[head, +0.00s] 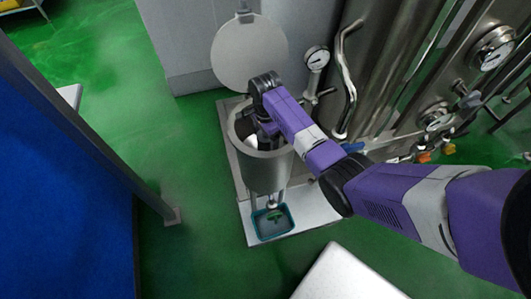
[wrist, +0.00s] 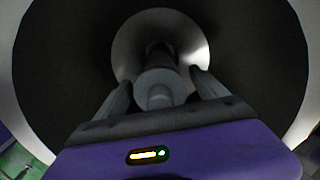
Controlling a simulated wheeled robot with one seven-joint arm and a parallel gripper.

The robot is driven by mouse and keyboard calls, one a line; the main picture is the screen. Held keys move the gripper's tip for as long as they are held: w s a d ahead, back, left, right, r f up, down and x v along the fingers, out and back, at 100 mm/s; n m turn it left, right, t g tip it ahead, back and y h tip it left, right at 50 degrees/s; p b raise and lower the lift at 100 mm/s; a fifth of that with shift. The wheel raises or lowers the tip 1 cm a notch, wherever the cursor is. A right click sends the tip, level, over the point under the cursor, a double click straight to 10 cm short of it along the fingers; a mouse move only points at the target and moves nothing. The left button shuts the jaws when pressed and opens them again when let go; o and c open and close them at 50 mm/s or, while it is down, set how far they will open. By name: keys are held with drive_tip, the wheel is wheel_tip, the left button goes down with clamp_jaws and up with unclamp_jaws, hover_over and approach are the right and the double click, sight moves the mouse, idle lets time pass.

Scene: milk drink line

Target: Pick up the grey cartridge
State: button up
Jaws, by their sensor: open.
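The grey cartridge (wrist: 160,88) stands inside the open metal housing, seen end-on in the wrist view. Its lower part is dark and hard to make out. My gripper (wrist: 161,79) points down into the housing, with one finger on each side of the cartridge. The fingers look apart from it, open and not closed on it. In the head view my wrist is over the mouth of the cylindrical housing (head: 264,176), and the fingers and cartridge are hidden there.
The round lid (head: 249,56) stands open behind the housing. A pressure gauge (head: 317,58) and a bent pipe (head: 347,75) stand close to the right. A teal tray (head: 271,238) lies at the housing's foot. A blue panel (head: 60,190) is at left, with clear green floor between.

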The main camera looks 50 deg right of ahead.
clamp_jaws()
idle(0.3)
drive_tip(key=shift+r, duration=0.1)
